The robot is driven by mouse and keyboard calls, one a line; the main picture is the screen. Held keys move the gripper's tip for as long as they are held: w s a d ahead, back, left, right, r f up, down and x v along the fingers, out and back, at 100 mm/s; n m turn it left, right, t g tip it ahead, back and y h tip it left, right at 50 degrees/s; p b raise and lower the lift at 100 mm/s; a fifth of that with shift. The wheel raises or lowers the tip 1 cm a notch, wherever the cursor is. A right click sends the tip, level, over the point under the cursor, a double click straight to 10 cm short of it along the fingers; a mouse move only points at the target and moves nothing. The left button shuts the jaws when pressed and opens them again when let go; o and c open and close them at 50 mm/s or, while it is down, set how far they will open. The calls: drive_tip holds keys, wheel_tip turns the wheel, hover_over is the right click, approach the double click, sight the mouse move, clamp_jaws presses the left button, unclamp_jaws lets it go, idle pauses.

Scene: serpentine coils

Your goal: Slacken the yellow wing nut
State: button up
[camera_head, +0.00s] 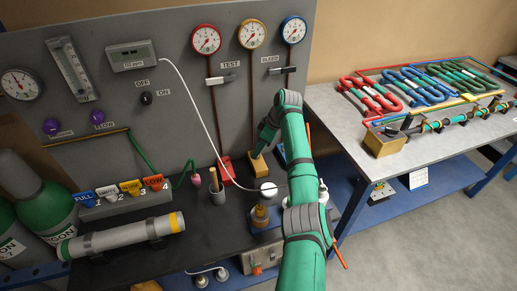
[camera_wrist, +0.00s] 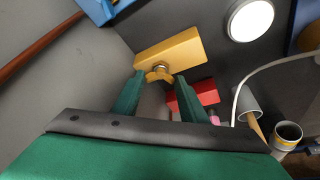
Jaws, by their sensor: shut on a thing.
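The yellow wing nut (camera_wrist: 160,76) shows in the wrist view on the face of a yellow block (camera_wrist: 172,50), with a metal stud at its middle. My gripper (camera_wrist: 158,88) has its two green fingers on either side of the wing nut and is shut on it. In the head view the yellow block (camera_head: 257,166) stands at the foot of the yellow gauge's line, and my gripper (camera_head: 262,146) reaches down to it. The wing nut is hidden there by my gripper.
A red block (camera_head: 225,168) stands left of the yellow one; it also shows in the wrist view (camera_wrist: 200,93). A blue block (camera_wrist: 97,8) is on the other side. A white hose (camera_head: 203,110) hangs nearby, and a cup with a wooden handle (camera_head: 218,190) stands on the bench.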

drive_tip(key=shift+f+n+g, duration=0.1)
drive_tip(key=shift+n+g, duration=0.2)
drive_tip(key=shift+n, duration=0.5)
drive_tip(key=o, duration=1.1)
drive_tip(key=shift+w, duration=0.1)
drive_tip(key=shift+d, duration=0.1)
